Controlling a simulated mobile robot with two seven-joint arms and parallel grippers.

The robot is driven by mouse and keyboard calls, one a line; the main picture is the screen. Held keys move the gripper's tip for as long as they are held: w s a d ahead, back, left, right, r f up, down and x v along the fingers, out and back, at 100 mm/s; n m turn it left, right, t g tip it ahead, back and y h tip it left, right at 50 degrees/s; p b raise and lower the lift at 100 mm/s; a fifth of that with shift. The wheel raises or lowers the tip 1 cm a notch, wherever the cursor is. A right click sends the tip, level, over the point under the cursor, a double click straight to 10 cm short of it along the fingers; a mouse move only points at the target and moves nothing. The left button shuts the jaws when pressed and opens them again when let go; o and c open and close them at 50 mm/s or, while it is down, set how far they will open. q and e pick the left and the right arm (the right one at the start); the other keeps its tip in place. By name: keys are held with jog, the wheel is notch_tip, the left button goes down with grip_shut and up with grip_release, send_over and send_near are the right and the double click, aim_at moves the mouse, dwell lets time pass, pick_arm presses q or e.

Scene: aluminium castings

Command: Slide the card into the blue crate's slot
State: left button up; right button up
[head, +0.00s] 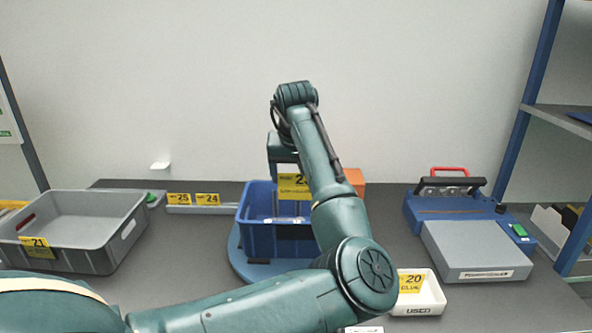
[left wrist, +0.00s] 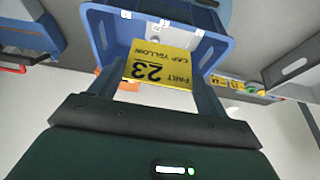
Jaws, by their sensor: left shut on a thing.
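The yellow card (head: 293,187), marked 23, is between the fingers of my left gripper (head: 291,176), which is shut on it. It shows upside down in the left wrist view (left wrist: 160,65), with the gripper fingers (left wrist: 155,80) on either side. The blue crate (head: 262,238) stands at mid-table. In the head view the card is upright above the crate's front, partly hidden by my arm. A pale slot strip (head: 284,220) shows on the crate's front wall, and in the left wrist view (left wrist: 165,27) it lies beyond the card. Whether card and slot touch is unclear. My right gripper is not visible.
The crate rests on a round blue turntable (head: 234,257). A grey crate (head: 85,262) is at left, a card rail (head: 202,210) behind, an orange box (head: 355,180) behind my arm. A white tray (head: 430,297) and a blue-grey machine (head: 475,255) are right.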

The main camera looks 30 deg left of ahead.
aim_at(297, 195)
pick_arm(q)
notch_tip(297, 195, down, 3)
jog(key=shift+r+b, duration=0.15)
jog(key=shift+b, duration=0.2)
jog(key=shift+f, duration=1.5)
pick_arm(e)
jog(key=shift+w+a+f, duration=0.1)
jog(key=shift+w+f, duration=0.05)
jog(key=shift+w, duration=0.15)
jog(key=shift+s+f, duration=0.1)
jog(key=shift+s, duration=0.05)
pick_arm(q)
jog(key=shift+p, duration=0.45)
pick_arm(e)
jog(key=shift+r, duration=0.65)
pick_arm(q)
jog(key=shift+f+b, duration=0.65)
jog(key=shift+f, duration=2.25)
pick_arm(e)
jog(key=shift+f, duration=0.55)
pick_arm(q)
jog(key=o, duration=1)
jog(key=shift+f, duration=0.1)
